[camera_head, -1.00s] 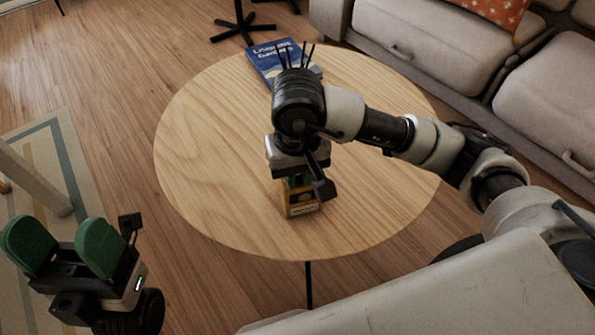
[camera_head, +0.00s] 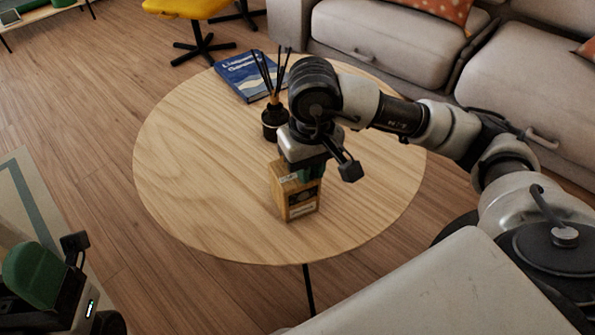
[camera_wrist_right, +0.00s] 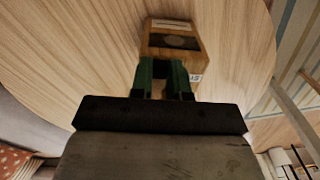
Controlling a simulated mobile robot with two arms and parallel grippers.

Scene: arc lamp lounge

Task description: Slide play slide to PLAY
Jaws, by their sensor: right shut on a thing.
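A small wooden box-shaped device (camera_head: 298,198) stands upright on the round table, with a dark front face and a pale label. It also shows in the right wrist view (camera_wrist_right: 174,40). My right gripper (camera_head: 310,172) reaches down over its top right part. In the wrist view its green fingers (camera_wrist_right: 163,72) are at the box's near edge, shut on a small part there, apparently the play slide, which they hide. I cannot read the slide's position. My left gripper (camera_head: 32,275) is cut off at the lower left; only one green finger shows.
A black reed diffuser (camera_head: 274,118) stands on the table (camera_head: 190,170) just behind the box, close to my right wrist. A blue book (camera_head: 245,76) lies at the back. The table's left side is clear. A grey sofa (camera_head: 365,35) is behind.

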